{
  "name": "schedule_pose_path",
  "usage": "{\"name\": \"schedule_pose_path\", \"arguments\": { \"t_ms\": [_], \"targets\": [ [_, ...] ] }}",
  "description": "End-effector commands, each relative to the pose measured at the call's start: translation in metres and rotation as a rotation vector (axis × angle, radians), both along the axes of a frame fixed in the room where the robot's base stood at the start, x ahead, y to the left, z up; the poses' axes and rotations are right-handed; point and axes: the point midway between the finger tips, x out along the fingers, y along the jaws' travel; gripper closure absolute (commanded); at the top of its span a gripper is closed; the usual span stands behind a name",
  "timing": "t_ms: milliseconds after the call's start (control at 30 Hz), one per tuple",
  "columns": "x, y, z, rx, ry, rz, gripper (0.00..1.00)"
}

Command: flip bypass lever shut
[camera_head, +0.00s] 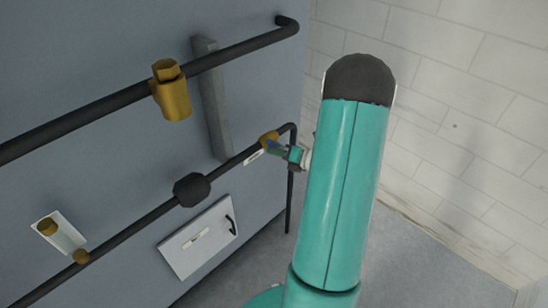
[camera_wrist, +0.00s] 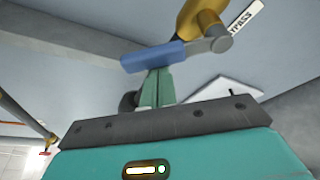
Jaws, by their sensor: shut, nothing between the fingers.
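The bypass lever has a blue handle (camera_wrist: 153,57) on a grey arm that joins a brass valve (camera_wrist: 203,18) on the lower dark pipe. A white label (camera_wrist: 246,15) beside it ends in "PASS". In the head view the brass valve (camera_head: 268,138) is near the right end of the lower pipe, and the lever is small and partly hidden by my gripper (camera_head: 290,154). In the wrist view my gripper's green fingers (camera_wrist: 157,75) are shut and empty. Their tips are right at the blue handle's lower edge; I cannot tell if they touch it.
A dark upper pipe (camera_head: 100,105) with a brass fitting (camera_head: 170,92) runs above. The lower pipe (camera_head: 135,228) carries a black fitting (camera_head: 190,190). A white panel with a black handle (camera_head: 198,237) is below. A tiled wall (camera_head: 460,90) and open floor (camera_head: 415,260) lie to the right.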

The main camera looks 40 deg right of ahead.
Motion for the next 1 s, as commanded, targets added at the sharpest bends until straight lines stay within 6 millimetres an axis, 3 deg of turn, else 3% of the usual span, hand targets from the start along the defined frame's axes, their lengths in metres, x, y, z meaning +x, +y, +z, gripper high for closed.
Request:
{"name": "schedule_pose_path", "arguments": {
  "t_ms": [633, 1000],
  "targets": [
    [0.001, -0.033, 0.024, 0.567, 0.015, -0.003, 1.0],
    [0.001, -0.042, 0.027, 0.598, 0.016, -0.003, 1.0]
  ]
}}
